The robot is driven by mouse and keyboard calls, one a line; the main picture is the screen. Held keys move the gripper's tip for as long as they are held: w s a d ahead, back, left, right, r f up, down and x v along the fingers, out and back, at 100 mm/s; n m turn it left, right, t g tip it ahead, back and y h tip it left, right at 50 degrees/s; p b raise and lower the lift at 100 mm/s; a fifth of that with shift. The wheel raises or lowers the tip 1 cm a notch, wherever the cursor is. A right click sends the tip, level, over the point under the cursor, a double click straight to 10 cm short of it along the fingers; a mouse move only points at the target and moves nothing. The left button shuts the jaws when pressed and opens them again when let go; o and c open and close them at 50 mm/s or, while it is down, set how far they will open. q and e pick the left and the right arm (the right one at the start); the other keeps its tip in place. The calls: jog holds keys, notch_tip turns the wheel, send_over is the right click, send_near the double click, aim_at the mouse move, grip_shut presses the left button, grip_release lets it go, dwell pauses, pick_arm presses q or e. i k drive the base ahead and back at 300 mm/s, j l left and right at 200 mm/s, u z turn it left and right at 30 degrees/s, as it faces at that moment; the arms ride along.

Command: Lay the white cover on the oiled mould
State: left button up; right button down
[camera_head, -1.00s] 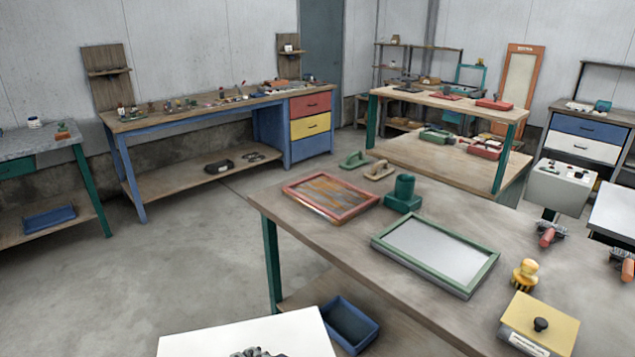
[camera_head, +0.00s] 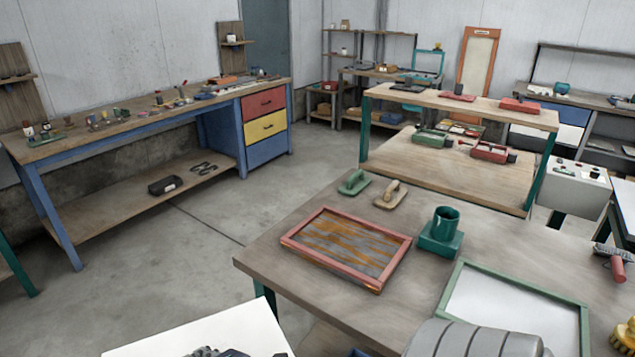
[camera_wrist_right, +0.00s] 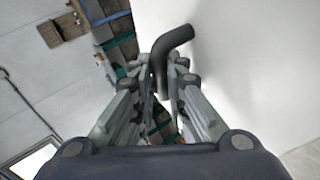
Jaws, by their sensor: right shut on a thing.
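The white cover (camera_wrist_right: 240,60) is a flat white panel with a bent black handle (camera_wrist_right: 176,40) in the right wrist view. My right gripper (camera_wrist_right: 166,72) is shut on that handle. In the head view the white cover (camera_head: 205,332) shows at the bottom edge, cut off, in front of the table, with dark gripper parts over it. A red-framed mould (camera_head: 346,247) with orange-brown streaks lies on the table, uncovered. A green-framed tray (camera_head: 510,305) with a plain pale surface lies to its right, partly hidden. My left gripper is not seen.
A green cup on a block (camera_head: 441,232) stands right of the red-framed mould. A green float (camera_head: 354,182) and a wooden float (camera_head: 391,194) lie behind it. A blue workbench (camera_head: 150,120) stands at the back left, with bare floor between.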

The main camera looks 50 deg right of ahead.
aim_at(347, 238)
jog(key=i+z, duration=0.1)
jog(key=i, duration=0.6)
jog(key=i+j+z, duration=0.1)
jog(key=i, duration=0.6)
jog(key=i+z, duration=0.1)
jog(key=z, duration=2.15)
